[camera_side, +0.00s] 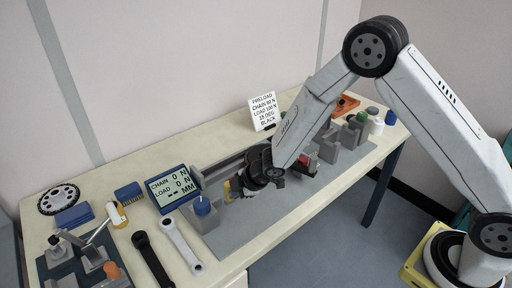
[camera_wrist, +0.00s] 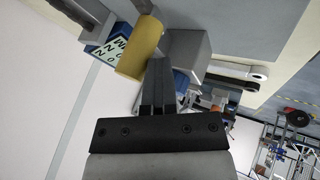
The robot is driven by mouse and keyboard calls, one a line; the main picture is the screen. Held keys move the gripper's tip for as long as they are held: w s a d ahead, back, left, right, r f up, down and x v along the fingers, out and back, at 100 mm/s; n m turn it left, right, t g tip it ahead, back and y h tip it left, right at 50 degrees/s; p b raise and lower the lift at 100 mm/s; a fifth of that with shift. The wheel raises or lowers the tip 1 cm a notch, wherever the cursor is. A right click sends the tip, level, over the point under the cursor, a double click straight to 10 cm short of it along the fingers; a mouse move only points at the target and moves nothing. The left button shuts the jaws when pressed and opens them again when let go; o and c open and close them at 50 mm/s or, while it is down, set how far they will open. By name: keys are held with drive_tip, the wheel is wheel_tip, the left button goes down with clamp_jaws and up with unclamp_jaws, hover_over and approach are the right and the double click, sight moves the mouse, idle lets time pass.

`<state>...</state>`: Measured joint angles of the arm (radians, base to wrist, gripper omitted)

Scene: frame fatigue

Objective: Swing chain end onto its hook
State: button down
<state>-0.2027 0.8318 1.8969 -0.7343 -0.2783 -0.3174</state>
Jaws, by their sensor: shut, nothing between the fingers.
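My gripper (camera_side: 238,187) is low over the grey fixture plate (camera_side: 240,212), close to a yellow part (camera_side: 228,190). In the wrist view its dark fingers (camera_wrist: 160,68) are together with nothing between them. The yellow cylinder (camera_wrist: 141,48) shows just beyond and to the left of the fingertips; I cannot tell if they touch. A grey block with a blue knob (camera_side: 203,207) stands in front and to the left of the gripper. I cannot make out the chain end or its hook in either view; my wrist covers part of the fixture.
Black (camera_side: 150,260) and silver (camera_side: 181,245) crank arms lie at the front left. A sign (camera_side: 263,110) stands behind. Grey blocks (camera_side: 330,147) and bottles (camera_side: 377,126) stand to the right.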

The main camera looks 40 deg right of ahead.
drive_tip(key=shift+s+a, duration=0.2)
drive_tip(key=shift+s, duration=0.4)
drive_tip(key=s, duration=0.2)
drive_tip(key=shift+s+a, duration=0.25)
drive_tip(key=shift+s, duration=0.15)
drive_tip(key=v, duration=1)
drive_tip(key=shift+a, duration=0.1)
drive_tip(key=s+d+r+m+g+h, duration=0.3)
drive_tip(key=s+d+r+m, duration=0.1)
drive_tip(key=s+d+m, duration=0.7)
drive_tip(key=s+m, duration=0.2)
drive_tip(key=m, duration=0.1)
drive_tip(key=shift+d+r+m+g+h, duration=0.25)
drive_tip(key=shift+d+m+g+h, duration=0.05)
drive_tip(key=shift+d+m+g, duration=0.1)
